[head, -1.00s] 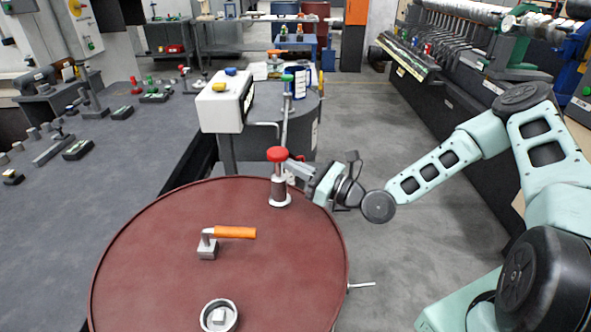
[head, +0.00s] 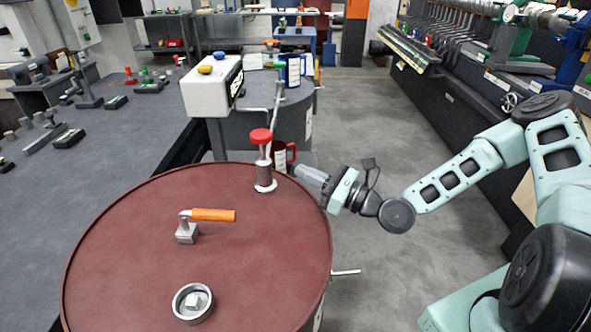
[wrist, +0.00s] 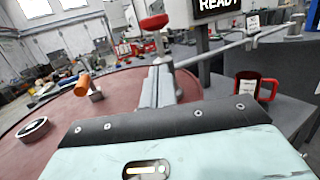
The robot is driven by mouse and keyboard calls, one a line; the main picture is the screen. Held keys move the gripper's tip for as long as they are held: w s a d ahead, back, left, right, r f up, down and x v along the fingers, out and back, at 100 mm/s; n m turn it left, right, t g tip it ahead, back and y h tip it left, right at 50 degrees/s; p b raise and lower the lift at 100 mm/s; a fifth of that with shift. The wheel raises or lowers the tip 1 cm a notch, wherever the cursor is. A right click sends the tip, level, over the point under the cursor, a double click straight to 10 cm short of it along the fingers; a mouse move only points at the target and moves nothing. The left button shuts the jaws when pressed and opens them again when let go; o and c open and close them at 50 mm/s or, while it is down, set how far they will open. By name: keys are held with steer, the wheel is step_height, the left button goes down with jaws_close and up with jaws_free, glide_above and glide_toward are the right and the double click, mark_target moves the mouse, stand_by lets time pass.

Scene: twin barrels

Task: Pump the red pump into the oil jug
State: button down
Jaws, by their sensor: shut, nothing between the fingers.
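The red pump (head: 261,137) has a round red knob on a grey stem and stands upright near the back right rim of the dark red barrel (head: 130,255). Its red knob (wrist: 153,23) also shows in the wrist view.
An orange-handled lever (head: 212,215) and a round cap (head: 193,303) sit on the barrel top. A white box (head: 212,87) with coloured buttons stands behind it, near a grey barrel (head: 245,125). A rod (head: 346,272) juts from the barrel's right side. Open floor lies right.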

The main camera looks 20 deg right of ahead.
steer(key=b+v, duration=0.1)
steer(key=v, duration=0.4)
steer(key=shift+s, duration=0.1)
stand_by(0.7)
